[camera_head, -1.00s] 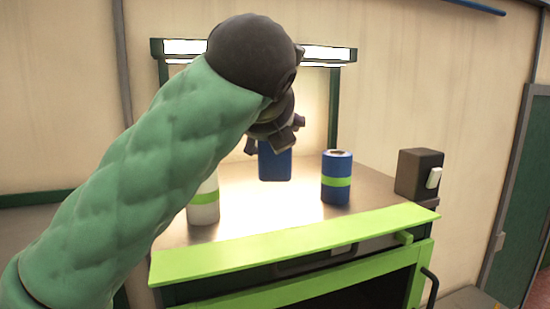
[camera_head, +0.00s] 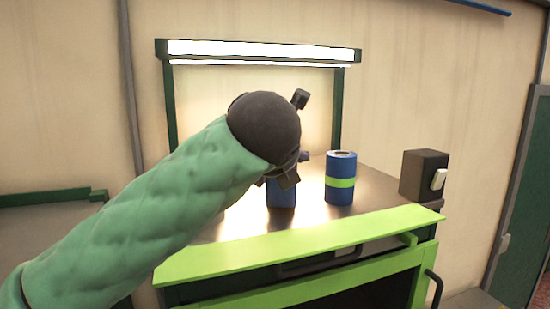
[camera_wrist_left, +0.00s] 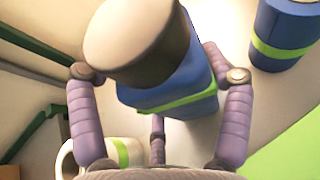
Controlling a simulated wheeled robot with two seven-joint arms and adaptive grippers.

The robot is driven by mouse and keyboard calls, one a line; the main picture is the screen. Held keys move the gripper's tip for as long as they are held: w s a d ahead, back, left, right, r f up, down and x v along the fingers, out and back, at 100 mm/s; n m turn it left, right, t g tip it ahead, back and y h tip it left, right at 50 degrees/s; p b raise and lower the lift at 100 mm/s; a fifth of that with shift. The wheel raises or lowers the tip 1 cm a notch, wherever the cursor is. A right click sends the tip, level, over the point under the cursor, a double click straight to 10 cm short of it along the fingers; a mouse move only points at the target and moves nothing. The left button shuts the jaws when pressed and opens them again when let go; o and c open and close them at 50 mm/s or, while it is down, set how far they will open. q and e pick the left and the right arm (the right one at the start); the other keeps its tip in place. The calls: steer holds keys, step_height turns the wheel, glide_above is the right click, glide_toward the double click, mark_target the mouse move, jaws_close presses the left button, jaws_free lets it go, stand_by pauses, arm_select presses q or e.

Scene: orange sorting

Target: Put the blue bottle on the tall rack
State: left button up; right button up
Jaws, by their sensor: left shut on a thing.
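The blue bottle (camera_wrist_left: 175,85) has a green band and a wide beige-and-dark cap. It fills the middle of the left wrist view, between the purple fingers of my left gripper (camera_wrist_left: 160,95), which is shut on it. In the head view the lower blue part of the bottle (camera_head: 281,196) shows below my left gripper (camera_head: 285,180), over the bench top. My dark wrist hides the rest of it. I cannot tell whether its base touches the bench. I cannot pick out a tall rack for certain. My right gripper is not in view.
A blue cylinder with a green band (camera_head: 340,168) stands to the right of the held bottle. A white container with a green band (camera_wrist_left: 122,152) shows at lower left in the wrist view. A black box (camera_head: 420,175) is at the bench's right end. A lamp frame (camera_head: 255,50) stands behind.

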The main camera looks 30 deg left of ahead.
arm_select(q)
steer(key=shift+s+f, duration=0.1)
steer(key=shift+f, duration=0.05)
steer(key=o, duration=1.3)
steer(key=shift+o, duration=0.2)
steer(key=shift+r, duration=0.25)
steer(key=v, duration=1.2)
steer(key=shift+b, duration=0.3)
steer(key=shift+d+f, duration=0.1)
steer(key=shift+f, duration=0.05)
